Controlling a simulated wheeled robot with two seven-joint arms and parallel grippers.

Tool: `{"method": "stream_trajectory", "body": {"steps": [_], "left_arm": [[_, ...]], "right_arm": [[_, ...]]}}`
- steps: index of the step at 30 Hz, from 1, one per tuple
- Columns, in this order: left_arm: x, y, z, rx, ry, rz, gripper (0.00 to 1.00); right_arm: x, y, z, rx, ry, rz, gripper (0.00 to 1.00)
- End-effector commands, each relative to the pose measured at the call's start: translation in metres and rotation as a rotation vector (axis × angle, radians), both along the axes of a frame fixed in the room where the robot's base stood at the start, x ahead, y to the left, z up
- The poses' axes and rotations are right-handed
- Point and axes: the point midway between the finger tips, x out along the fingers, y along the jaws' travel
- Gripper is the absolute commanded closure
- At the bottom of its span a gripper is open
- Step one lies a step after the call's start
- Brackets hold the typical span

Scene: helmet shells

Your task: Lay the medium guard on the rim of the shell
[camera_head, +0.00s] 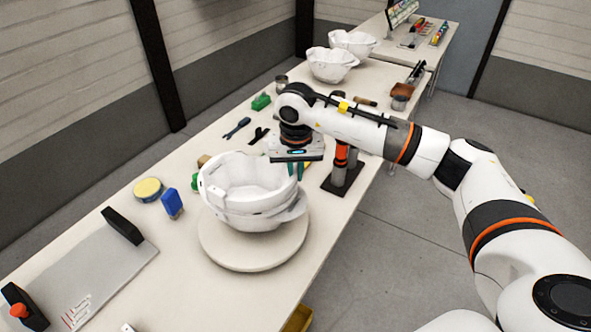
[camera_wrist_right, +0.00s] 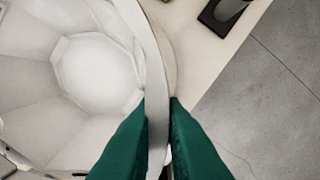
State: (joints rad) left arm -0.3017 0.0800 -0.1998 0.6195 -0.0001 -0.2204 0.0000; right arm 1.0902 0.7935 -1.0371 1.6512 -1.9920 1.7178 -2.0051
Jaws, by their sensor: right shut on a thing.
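The white faceted shell (camera_head: 262,221) stands open side up on a round pale stand (camera_head: 253,257). A white band, which I take to be the medium guard (camera_head: 245,204), runs around its upper edge; it also shows as a curved strip in the wrist view (camera_wrist_right: 152,65). White on white, I cannot tell whether it touches the rim all round. My right gripper (camera_head: 296,171) is at the far right side of the shell, pointing down. Its green fingers (camera_wrist_right: 158,108) are shut on the strip. The shell's hollow inside (camera_wrist_right: 98,72) lies to the left of them. My left gripper is out of view.
A blue block (camera_head: 172,204) and a yellow-topped tin (camera_head: 148,189) lie left of the shell. More white shells (camera_head: 332,66) stand farther back. A grey board (camera_head: 82,274) is at front left.

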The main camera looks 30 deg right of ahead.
Motion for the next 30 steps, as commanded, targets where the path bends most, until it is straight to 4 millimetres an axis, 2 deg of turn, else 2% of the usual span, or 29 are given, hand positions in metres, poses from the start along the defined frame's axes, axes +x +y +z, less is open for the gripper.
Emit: {"method": "stream_trajectory", "body": {"steps": [11,28,29,30], "left_arm": [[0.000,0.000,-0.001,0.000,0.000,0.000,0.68],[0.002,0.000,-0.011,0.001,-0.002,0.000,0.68],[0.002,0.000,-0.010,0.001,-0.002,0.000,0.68],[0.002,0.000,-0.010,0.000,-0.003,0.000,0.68]], "right_arm": [[0.000,0.000,0.000,0.000,-0.001,0.000,1.00],[0.000,0.000,-0.012,0.000,-0.001,0.000,1.00],[0.000,0.000,-0.012,0.000,-0.001,0.000,0.88],[0.000,0.000,-0.011,0.000,-0.001,0.000,0.82]]}}
